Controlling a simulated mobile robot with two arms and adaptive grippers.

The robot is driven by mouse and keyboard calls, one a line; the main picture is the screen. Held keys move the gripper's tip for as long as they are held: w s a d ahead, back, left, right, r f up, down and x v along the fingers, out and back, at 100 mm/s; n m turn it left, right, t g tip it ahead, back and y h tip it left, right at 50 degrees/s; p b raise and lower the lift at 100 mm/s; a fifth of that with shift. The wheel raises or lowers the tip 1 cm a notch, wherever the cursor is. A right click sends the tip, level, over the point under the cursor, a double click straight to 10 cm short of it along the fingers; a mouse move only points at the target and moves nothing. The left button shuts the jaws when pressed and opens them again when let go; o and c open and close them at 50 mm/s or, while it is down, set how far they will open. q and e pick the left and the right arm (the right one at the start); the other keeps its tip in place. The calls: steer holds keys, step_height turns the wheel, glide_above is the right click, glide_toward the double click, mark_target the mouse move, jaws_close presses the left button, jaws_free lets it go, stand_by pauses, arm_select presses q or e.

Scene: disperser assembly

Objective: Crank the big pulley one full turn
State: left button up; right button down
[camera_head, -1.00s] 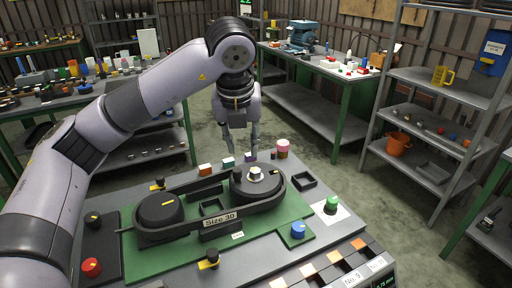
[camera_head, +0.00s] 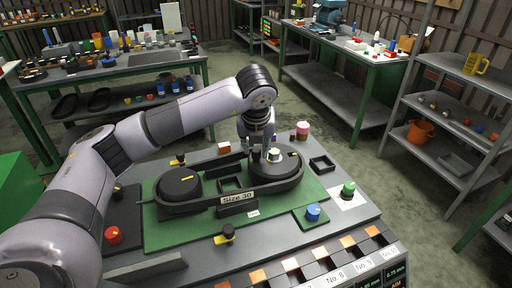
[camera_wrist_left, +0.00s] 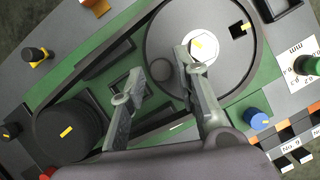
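The big pulley (camera_head: 289,165) is a black disc with a pale hub (camera_head: 273,155) and a yellow mark, at the right end of the belt. In the wrist view the pulley (camera_wrist_left: 225,75) fills the top right, with the hub (camera_wrist_left: 203,46) beside a fingertip. A short dark upright handle (camera_head: 256,153) stands on the pulley's left side; its rounded top (camera_wrist_left: 160,70) shows between the fingers. My left gripper (camera_wrist_left: 161,66) is open and low over the pulley, its fingers on either side of the handle with gaps visible. My right gripper is not in view.
The small pulley (camera_head: 180,185) sits at the left end of the belt on the green plate (camera_head: 160,236). Red (camera_head: 113,235), blue (camera_head: 313,212) and green (camera_head: 348,188) knobs surround it. A black square tray (camera_head: 322,163) lies right of the big pulley.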

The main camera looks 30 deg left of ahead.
arm_select(q)
steer(key=shift+x, duration=1.35)
steer(key=shift+c, duration=0.3)
jaws_close()
